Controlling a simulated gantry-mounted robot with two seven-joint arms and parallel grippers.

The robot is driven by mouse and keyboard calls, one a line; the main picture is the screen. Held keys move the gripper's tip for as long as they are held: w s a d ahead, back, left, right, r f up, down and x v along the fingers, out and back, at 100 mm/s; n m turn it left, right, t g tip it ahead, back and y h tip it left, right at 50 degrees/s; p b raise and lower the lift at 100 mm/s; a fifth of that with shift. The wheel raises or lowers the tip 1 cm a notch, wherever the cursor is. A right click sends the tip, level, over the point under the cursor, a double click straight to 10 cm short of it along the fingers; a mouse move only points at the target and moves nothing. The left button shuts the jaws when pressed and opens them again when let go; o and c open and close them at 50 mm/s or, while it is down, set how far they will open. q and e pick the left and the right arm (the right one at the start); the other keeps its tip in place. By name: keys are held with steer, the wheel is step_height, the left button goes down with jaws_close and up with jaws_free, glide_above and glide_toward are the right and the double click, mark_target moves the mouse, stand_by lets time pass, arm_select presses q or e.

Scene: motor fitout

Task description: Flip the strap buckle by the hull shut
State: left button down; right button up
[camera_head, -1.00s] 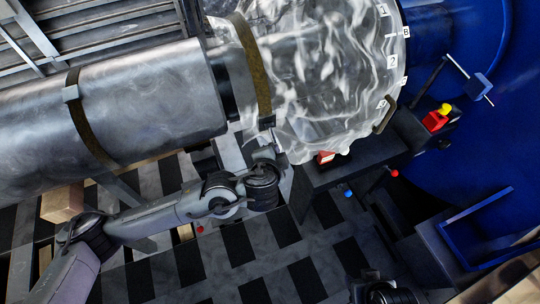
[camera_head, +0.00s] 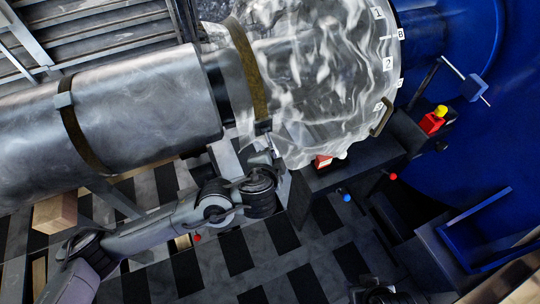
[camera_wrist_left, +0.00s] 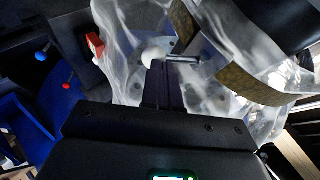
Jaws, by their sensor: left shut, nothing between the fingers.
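A brown strap (camera_head: 247,62) runs around the wrapped end of the grey cylinder, on the side nearer the blue hull (camera_head: 490,130). Its buckle (camera_head: 263,127) sits low on the strap, just above my left gripper (camera_head: 268,150). In the left wrist view, my left gripper (camera_wrist_left: 163,72) is shut and empty. Its fingertips are close to a metal bar (camera_wrist_left: 184,59), seemingly the buckle's lever, beside the strap (camera_wrist_left: 243,84). I cannot tell whether they touch it. The buckle's body is partly hidden.
Clear plastic wrap (camera_head: 310,75) hangs close around the left gripper. A second strap (camera_head: 78,135) with its own buckle circles the grey cylinder (camera_head: 150,100). A dark bench (camera_head: 345,178) with a red block (camera_head: 322,162) and coloured knobs stands right of the gripper.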

arm_select(q)
steer(key=p+v, duration=0.3)
steer(key=v, duration=1)
steer(key=shift+w+r, duration=0.2)
steer(key=shift+r, duration=0.1)
